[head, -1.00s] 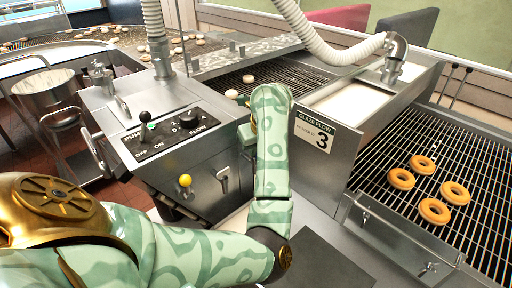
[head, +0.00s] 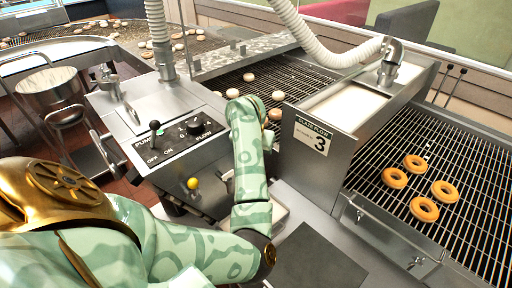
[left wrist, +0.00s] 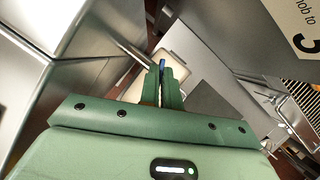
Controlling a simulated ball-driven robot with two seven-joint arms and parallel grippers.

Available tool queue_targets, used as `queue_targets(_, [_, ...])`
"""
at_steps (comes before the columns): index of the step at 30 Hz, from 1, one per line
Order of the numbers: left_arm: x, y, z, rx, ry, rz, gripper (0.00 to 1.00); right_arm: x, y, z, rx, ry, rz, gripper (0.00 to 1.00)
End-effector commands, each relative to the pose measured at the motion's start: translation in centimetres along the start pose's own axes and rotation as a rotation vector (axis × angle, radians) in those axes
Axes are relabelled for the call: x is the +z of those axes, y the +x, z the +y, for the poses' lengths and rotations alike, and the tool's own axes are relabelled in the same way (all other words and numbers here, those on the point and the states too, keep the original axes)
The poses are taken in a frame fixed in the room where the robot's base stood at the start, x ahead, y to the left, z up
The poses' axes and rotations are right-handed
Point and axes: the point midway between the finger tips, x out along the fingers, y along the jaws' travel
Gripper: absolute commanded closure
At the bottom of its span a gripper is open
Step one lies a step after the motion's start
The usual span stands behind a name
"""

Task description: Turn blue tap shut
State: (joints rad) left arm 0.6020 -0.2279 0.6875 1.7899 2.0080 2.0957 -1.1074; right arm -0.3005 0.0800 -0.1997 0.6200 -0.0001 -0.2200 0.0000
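In the left wrist view a small blue piece (left wrist: 162,66), possibly the blue tap's handle, shows at the tips of my left gripper (left wrist: 163,82). The two green fingers are close together with a narrow gap. I cannot tell whether they grip the blue piece or only stand beside it. In the head view my left forearm hangs down in front of the glaze machine and hides the gripper and the blue tap. My right gripper is in neither view.
A steel cabinet carries a pump lever (head: 155,133), a flow knob (head: 196,126) and a yellow ball knob (head: 193,184). Beside the arm stands the glaze box with a "3" sign (head: 313,138). Several doughnuts lie on the wire conveyor (head: 463,205) at right. A pale tray (left wrist: 185,48) lies beyond the fingers.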

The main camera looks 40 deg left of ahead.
Motion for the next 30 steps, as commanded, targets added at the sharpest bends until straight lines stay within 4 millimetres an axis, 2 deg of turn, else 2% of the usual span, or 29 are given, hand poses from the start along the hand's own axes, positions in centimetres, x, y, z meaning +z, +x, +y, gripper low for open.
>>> queue_targets(9, [0.00,-0.02,0.07,-0.036,0.086,0.001,1.00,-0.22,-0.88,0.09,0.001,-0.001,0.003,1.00])
queue_targets(23, [-0.04,0.06,0.06,-0.040,0.097,0.001,1.00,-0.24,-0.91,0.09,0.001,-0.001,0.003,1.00])
queue_targets(26, [-0.04,0.06,0.06,-0.040,0.097,0.001,0.74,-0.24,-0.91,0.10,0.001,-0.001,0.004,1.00])
queue_targets(30, [-0.02,0.04,0.06,-0.040,0.097,0.001,0.74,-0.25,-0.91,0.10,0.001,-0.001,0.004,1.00])
